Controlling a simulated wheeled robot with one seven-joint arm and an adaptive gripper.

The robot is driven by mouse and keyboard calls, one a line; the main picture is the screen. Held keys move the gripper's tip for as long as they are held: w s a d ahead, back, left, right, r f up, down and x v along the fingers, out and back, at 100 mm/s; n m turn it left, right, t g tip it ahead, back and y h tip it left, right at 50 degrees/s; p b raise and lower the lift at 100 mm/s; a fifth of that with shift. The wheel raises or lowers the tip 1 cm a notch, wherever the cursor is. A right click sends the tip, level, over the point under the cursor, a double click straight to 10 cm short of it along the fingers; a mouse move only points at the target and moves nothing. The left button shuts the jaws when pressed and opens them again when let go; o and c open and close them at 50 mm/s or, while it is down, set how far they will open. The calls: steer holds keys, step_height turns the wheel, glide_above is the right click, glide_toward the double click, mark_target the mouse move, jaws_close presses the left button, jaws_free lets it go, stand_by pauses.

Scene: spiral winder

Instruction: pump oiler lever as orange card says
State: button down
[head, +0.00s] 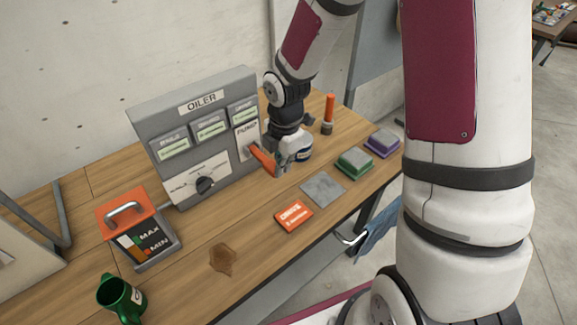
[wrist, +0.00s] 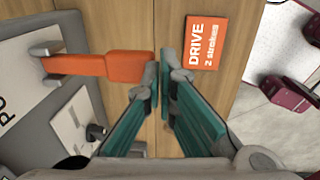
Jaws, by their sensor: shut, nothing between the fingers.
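The grey oiler panel (head: 200,135) stands at the back of the wooden bench, with an OILER label, three green-lit displays, a selector knob (head: 205,184) and a PUMP label. The orange pump lever (head: 262,158) sticks out from its right side; it also shows in the wrist view (wrist: 105,66). The orange card (head: 293,215) lies on the bench and reads "DRIVE 2 strokes" in the wrist view (wrist: 203,43). My gripper (head: 282,168) is shut and empty, its tips (wrist: 163,75) right beside the lever's free end. Whether they touch it I cannot tell.
A brown stain (head: 223,259) marks the bench.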

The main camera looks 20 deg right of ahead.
steer(key=s+r+p, duration=0.1)
steer(key=s+r, duration=0.2)
steer(key=r, duration=0.5)
steer(key=shift+d+r, duration=0.25)
steer(key=shift+d, duration=0.2)
step_height(320, 180, up, 2)
steer(key=r+g+b, duration=0.1)
steer(key=b, duration=0.2)
glide_above(273, 165)
steer(key=d, duration=0.1)
steer(key=shift+g+h, duration=0.4)
steer(key=shift+g, duration=0.4)
steer(key=r, duration=0.1)
steer(key=w+a+r+b, duration=0.1)
steer(key=w+r+b, duration=0.1)
steer(key=r, duration=0.1)
steer(key=shift+a, duration=0.25)
steer(key=shift+f, duration=0.1)
steer(key=f, duration=0.4)
steer(key=s+f+p, duration=0.1)
steer(key=f, duration=0.4)
steer(key=s+f+p, duration=0.1)
steer(key=f, duration=0.3)
steer(key=shift+d+f, duration=0.3)
steer(key=shift+f, duration=0.1)
